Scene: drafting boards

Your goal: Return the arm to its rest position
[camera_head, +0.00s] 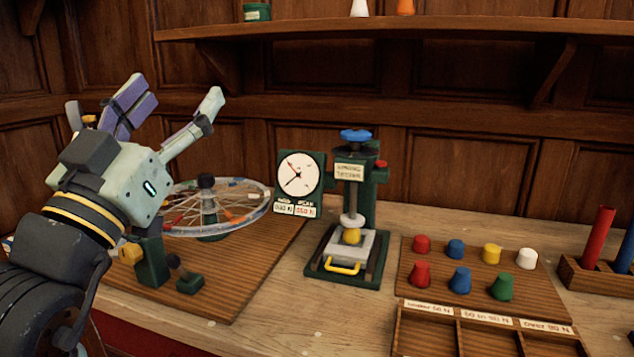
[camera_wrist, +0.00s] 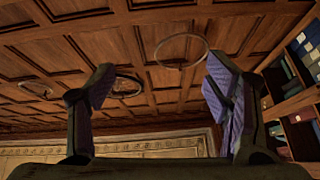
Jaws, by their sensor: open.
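My gripper (camera_head: 172,112) is at the left of the head view, raised above the bench and tilted upward. Its two purple-padded fingers are spread wide with nothing between them. In the wrist view my gripper (camera_wrist: 160,112) is also open and empty, facing the wood-panelled ceiling and a wall. My arm comes in from the lower left and hides part of the bench's left side.
A spoked wheel (camera_head: 245,218) on a stand is behind and below my gripper. A green press (camera_head: 372,185) with a dial gauge (camera_head: 299,174) stands mid-bench. Several coloured pegs sit on a board (camera_head: 410,262) at right. A shelf (camera_head: 450,27) runs above.

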